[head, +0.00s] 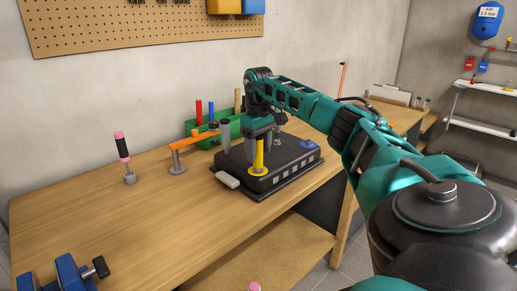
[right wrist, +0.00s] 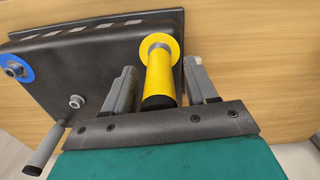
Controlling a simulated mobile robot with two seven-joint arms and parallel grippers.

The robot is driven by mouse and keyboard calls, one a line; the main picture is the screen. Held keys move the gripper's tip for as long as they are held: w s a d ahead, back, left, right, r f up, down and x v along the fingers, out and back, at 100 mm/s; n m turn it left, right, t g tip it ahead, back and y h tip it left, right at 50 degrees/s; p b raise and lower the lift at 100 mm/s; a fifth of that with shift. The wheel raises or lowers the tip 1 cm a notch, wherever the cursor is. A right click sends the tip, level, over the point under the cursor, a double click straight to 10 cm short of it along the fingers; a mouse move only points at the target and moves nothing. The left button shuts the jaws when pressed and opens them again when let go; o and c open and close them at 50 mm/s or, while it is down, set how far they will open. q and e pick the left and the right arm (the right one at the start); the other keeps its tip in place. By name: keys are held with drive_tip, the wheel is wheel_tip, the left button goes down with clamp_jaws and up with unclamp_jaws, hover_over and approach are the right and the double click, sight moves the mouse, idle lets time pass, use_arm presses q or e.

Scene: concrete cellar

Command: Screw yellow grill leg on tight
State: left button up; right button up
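The yellow leg (head: 259,155) stands upright on its round yellow flange at the near left corner of the dark grill body (head: 290,165). My right gripper (head: 262,140) reaches down to it from above. In the right wrist view the leg (right wrist: 160,75), with its yellow flange and black end cap, lies between the two fingers of my right gripper (right wrist: 159,68). The fingers are apart, with a narrow gap visible on either side of the leg. A grey leg (right wrist: 44,150) and a blue ring (right wrist: 15,67) are at other corners of the body. My left gripper is out of view.
A green bin (head: 203,128) with coloured rods stands behind the body. An orange bar (head: 193,140) on a grey stand and a pink-and-black handled tool (head: 123,150) are to the left. A blue vise-like thing (head: 66,275) is at front left.

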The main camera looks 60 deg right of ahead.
wheel_tip(320, 180, up, 12)
drive_tip(key=shift+r, duration=0.4)
idle(0.3)
idle(0.4)
